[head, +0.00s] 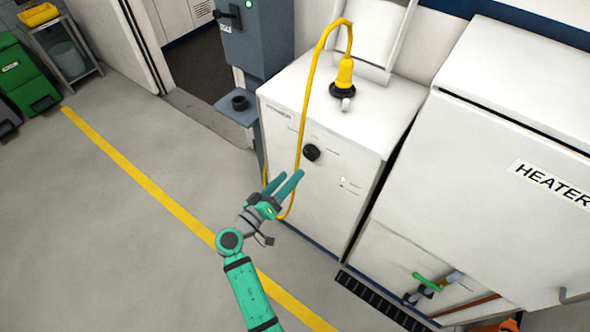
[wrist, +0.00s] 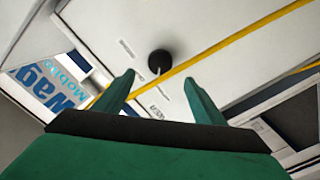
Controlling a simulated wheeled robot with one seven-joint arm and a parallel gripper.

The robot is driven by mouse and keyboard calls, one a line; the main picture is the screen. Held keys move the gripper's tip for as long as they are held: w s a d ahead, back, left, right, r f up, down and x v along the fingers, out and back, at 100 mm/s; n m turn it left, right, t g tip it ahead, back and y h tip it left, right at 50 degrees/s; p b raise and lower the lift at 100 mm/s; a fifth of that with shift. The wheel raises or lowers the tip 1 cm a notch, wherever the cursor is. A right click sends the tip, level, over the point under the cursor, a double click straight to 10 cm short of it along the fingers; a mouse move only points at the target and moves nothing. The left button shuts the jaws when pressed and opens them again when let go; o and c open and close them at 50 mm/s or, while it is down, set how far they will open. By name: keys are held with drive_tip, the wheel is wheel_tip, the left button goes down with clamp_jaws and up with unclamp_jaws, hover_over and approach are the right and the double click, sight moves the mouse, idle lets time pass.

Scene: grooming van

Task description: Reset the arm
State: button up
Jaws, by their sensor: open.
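My gripper (head: 284,184) is teal, open and empty, held in front of the white power cabinet (head: 378,200). My arm reaches up to it from the bottom of the head view. In the wrist view my two fingers (wrist: 160,92) stand apart, with the cabinet's black knob (wrist: 159,62) beyond them. The same knob shows on the cabinet front in the head view (head: 312,152). A yellow cable (head: 303,100) loops down from a yellow plug (head: 345,72) on the cabinet top and passes close by the gripper; whether they touch I cannot tell.
A white heater unit (head: 480,150) stands at the right, with a green-handled valve (head: 425,282) below it. The floor at left is clear.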

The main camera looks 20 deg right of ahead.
drive_tip(key=shift+s+a, duration=0.3)
drive_tip(key=shift+a, duration=0.05)
idle(0.3)
drive_tip(key=s+a+f+n+t+y, duration=0.1)
drive_tip(key=s+a+f+n+y, duration=0.15)
drive_tip(key=s+f+y, duration=0.45)
drive_tip(key=s+a+f+n+t+y, duration=0.1)
drive_tip(key=s+a+f+n+y, duration=0.2)
drive_tip(key=s+f, duration=0.65)
drive_tip(key=s+a+r+m+y, duration=0.1)
drive_tip(key=s+a+r+y, duration=0.15)
drive_tip(key=s, duration=0.45)
drive_tip(key=s+a+r+y, duration=0.2)
drive_tip(key=s+a+r, duration=0.15)
drive_tip(key=s, duration=0.35)
drive_tip(key=s+r+m+t, duration=0.2)
drive_tip(key=s+r, duration=0.5)
drive_tip(key=r, duration=0.4)
drive_tip(key=shift+s+d+r+m, duration=0.2)
drive_tip(key=shift+s+m, duration=0.2)
drive_tip(key=shift+m, duration=0.25)
drive_tip(key=shift+w, duration=0.1)
